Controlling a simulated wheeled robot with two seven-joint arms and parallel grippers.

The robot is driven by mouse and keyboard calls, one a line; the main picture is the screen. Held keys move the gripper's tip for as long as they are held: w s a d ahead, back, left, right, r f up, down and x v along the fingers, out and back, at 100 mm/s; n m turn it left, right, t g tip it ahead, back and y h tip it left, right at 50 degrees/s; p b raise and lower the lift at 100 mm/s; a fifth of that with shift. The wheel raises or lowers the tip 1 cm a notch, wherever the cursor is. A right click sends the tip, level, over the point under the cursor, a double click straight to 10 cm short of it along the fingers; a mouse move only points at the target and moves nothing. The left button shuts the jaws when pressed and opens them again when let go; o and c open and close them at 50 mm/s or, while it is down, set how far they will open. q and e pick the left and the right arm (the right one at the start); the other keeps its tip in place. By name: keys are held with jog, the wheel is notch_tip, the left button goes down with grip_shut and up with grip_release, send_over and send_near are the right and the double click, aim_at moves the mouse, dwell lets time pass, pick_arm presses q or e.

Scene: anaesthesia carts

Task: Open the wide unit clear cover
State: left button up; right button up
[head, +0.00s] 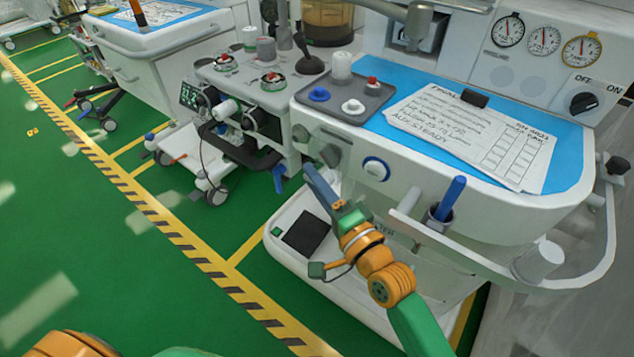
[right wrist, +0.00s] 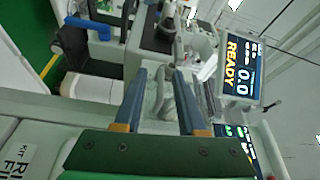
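The wide unit (head: 450,205) is the large white cart on the right of the head view, with gauges and a blue top. I cannot make out its clear cover for certain in either view. My right gripper (head: 318,180) is in front of the unit's left front, near its knobs. In the right wrist view the gripper (right wrist: 162,85) has its two blue fingers well apart. A pale, partly see-through shape shows between and beyond them; I cannot tell whether it touches. My left gripper is out of the head view.
A rail (head: 590,270) and a cup with a blue pen (head: 450,200) stick out at the front. Another cart (head: 165,45) stands left. Green floor (head: 90,240) is clear.

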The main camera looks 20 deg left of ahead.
grip_shut()
jog(key=shift+r, duration=0.15)
dwell(1.3)
